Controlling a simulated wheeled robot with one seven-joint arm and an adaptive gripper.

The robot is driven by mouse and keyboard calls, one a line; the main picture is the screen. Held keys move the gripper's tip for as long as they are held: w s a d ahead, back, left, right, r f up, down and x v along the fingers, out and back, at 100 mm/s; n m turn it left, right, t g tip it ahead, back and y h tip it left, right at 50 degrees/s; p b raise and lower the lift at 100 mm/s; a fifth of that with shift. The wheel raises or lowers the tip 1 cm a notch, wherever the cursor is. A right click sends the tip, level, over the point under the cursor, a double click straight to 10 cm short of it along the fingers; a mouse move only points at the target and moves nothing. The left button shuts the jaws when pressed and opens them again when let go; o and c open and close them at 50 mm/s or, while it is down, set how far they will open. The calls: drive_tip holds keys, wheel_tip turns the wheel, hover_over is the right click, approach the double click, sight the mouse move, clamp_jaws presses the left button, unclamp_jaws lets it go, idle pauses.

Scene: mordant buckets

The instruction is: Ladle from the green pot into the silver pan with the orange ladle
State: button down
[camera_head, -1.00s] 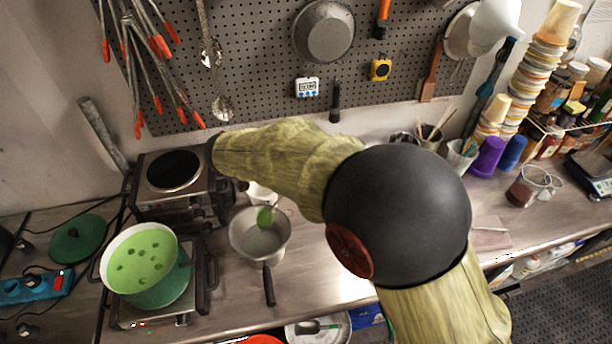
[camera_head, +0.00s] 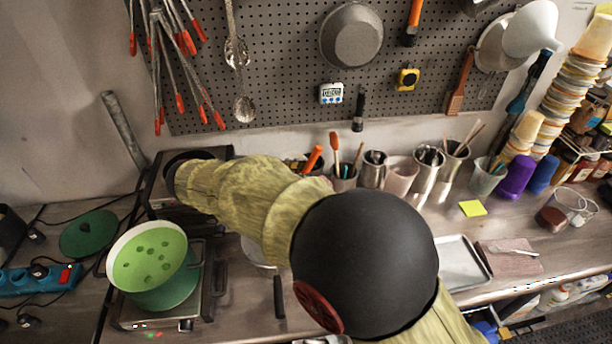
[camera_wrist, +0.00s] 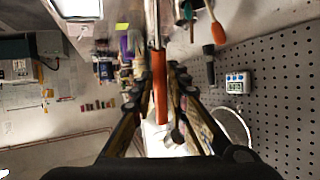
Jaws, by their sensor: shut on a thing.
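The green pot (camera_head: 168,295) stands at the left on a hot plate, with light green liquid and darker round pieces in it. The silver pan (camera_head: 260,250) is right of it on the counter. Its left rim and black handle (camera_head: 279,297) show; my arm hides the rest. In the wrist view my gripper (camera_wrist: 160,76) is shut on the orange handle of the ladle (camera_wrist: 160,98). An orange handle, seemingly the ladle's, shows above my arm in the head view (camera_head: 312,159). The ladle's bowl is hidden there. My gripper is mostly hidden behind the arm in the head view.
Metal cups with utensils (camera_head: 373,170) stand along the wall. A green lid (camera_head: 88,234) and a blue power strip (camera_head: 38,280) lie left of the pot. A tray (camera_head: 460,262) and a yellow note (camera_head: 472,208) lie on the right. Tools hang on the pegboard (camera_head: 285,65).

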drive_tip(key=s+a+r+t+h+b, duration=0.1)
drive_tip(key=s+a+h+b, duration=0.1)
drive_tip(key=a, duration=0.3)
drive_tip(key=shift+s+r+t+h, duration=0.2)
drive_tip(key=shift+s+t+h, duration=0.1)
drive_tip(key=shift+s, duration=0.1)
drive_tip(key=shift+a, duration=0.1)
drive_tip(key=shift+r, duration=0.15)
idle(1.1)
wheel_tip(320, 180, up, 5)
drive_tip(key=shift+f, duration=0.1)
idle(0.4)
idle(2.1)
